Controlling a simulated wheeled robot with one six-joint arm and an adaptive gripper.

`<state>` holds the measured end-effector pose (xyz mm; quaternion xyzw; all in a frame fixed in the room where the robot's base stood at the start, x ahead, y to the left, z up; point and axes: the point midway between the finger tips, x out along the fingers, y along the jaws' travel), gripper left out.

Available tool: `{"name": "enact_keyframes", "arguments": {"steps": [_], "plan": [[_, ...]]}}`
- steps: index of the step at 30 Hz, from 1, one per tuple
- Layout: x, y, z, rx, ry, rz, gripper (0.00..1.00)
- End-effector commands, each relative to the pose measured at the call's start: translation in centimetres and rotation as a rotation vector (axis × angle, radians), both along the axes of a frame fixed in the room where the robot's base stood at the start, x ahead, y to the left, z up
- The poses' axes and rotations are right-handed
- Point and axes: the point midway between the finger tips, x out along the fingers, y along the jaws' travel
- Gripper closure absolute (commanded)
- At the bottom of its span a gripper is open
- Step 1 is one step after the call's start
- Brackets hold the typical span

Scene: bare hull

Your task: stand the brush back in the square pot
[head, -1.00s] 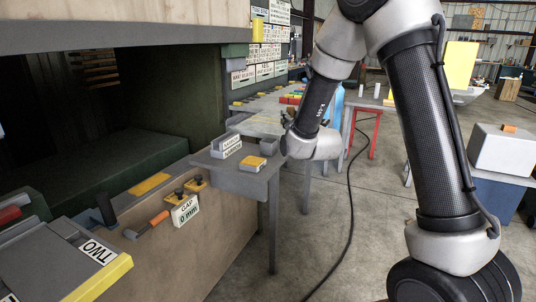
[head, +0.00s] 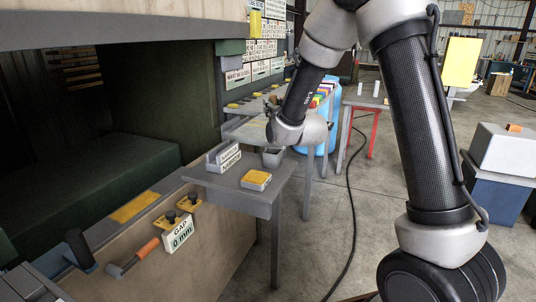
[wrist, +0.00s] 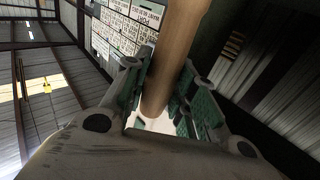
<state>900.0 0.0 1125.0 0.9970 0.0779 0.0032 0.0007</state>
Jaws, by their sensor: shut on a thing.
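In the wrist view my gripper (wrist: 165,92) is shut on a tan, round wooden handle, which I take to be the brush (wrist: 175,45). The handle runs from between the green-padded fingers up to the top edge of the picture. Its bristles cannot be made out. In the head view my wrist hides the fingers and most of what they hold. A small grey square pot (head: 272,158) stands on the grey side table (head: 235,197), just below my wrist in the picture. I cannot tell what is inside it.
A grey labelled holder (head: 223,158) and a yellow-topped block (head: 256,180) share the side table. A gap gauge sign (head: 180,236) and an orange-handled tool (head: 135,257) are on the wooden wall at left. A black cable (head: 350,205) lies across the floor.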

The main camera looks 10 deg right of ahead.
Motion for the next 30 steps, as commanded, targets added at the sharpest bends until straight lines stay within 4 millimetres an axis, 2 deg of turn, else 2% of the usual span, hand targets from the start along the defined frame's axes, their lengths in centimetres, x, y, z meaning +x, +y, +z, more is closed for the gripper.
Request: {"name": "enact_keyframes", "arguments": {"steps": [6,11,17,29,30], "plan": [[0.0,0.0,-4.3,-0.001,0.007,0.0,0.98],[0.0,0.0,-5.9,-0.001,0.004,0.0,0.98],[0.0,0.0,-9.0,-0.002,0.006,0.0,0.98],[0.0,0.0,-9.7,0.0,0.002,0.0,0.98],[0.0,0.0,-9.8,0.0,0.003,0.0,0.72]]}}
